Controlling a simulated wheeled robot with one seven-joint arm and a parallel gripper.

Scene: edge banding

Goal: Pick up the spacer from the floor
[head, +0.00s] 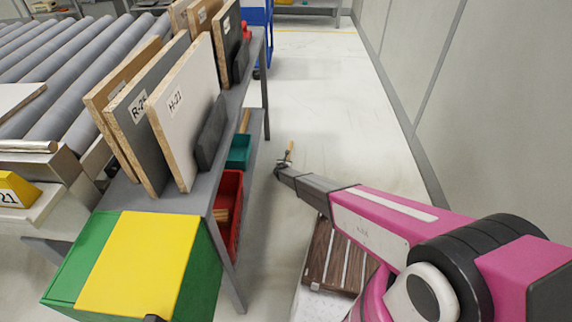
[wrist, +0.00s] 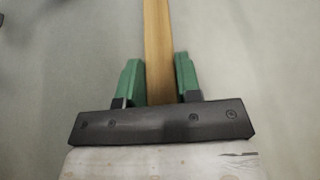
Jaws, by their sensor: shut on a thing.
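The spacer shows as a narrow light-wood strip (wrist: 157,35) in the wrist view, running up from between the green fingers of my gripper (wrist: 159,75). The fingers are shut on it, one on each side. Its lower end is hidden behind the dark bar of my gripper. In the head view the spacer (head: 290,149) is a small upright wooden stick at the tip of my gripper (head: 283,168), over the pale floor to the right of the shelf rack. I cannot tell whether it touches the floor.
A grey rack (head: 228,190) stands left of my arm, holding upright boards (head: 183,125), a teal bin (head: 239,151) and a red bin (head: 229,205). A dark slatted wood piece (head: 337,256) lies below my arm. The floor aisle (head: 335,95) beyond is clear, with a wall at right.

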